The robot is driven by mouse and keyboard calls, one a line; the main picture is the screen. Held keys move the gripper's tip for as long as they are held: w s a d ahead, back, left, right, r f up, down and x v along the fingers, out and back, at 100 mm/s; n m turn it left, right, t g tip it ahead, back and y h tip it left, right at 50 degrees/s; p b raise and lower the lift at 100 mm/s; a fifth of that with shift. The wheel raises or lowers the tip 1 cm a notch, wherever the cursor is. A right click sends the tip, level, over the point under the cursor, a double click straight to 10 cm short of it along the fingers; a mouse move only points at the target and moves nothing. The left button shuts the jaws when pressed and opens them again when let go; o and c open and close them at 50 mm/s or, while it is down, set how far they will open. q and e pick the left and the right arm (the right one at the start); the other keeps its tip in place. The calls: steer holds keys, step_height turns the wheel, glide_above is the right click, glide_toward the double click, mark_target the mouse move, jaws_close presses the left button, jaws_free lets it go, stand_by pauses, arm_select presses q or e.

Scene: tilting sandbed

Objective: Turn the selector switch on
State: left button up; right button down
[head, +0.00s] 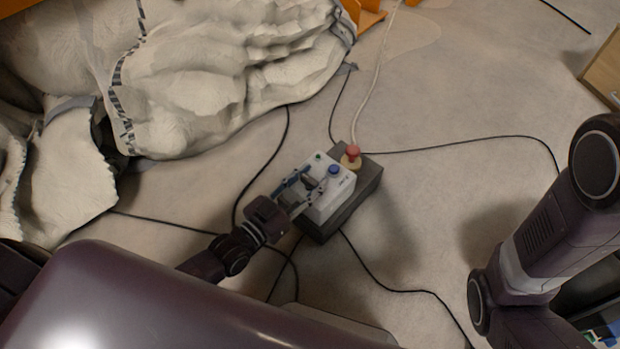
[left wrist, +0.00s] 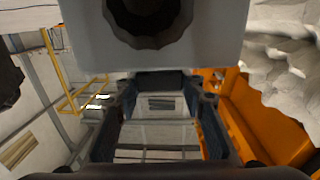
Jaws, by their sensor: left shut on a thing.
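The control box (head: 342,188) is light grey on a dark base and sits tilted in the middle of the head view. On its top are a blue button (head: 334,170), a small green one (head: 318,156) and a red mushroom button (head: 352,152) at the far end. My left gripper (head: 306,188) reaches in from the left, over the box's near left part, its fingers shut on the selector switch. The fingers hide the switch, so its position cannot be read. My left gripper's fingers (left wrist: 160,115) also show in the left wrist view. My right gripper is out of view.
Black cables (head: 395,285) and a pale cable (head: 372,95) run from the box over the concrete floor. A large pale sculpted sandbed (head: 200,75) fills the upper left. Orange parts stand at the top. My right arm is at the right.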

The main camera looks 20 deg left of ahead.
arm_select(q)
steer(key=shift+m+h, duration=0.3)
steer(key=shift+h, duration=0.1)
steer(key=shift+f+m+g+h+b, duration=0.1)
steer(key=shift+m+g+h+b, duration=0.5)
steer(key=shift+h+b, duration=0.1)
steer(key=m+g+h+b, duration=0.2)
steer(key=h, duration=0.1)
steer(key=shift+w+a+f, duration=0.1)
steer(key=m+g+h+b, duration=0.2)
steer(key=g, duration=0.1)
steer(key=m+g+h+b, duration=0.2)
steer(key=m+g, duration=0.1)
steer(key=g, duration=0.1)
steer(key=shift+m+g+h+b, duration=0.7)
steer(key=shift+m+g+b, duration=0.7)
steer(key=shift+g, duration=0.8)
steer(key=shift+m, duration=0.3)
steer(key=o, duration=1.2)
steer(key=shift+r, duration=0.2)
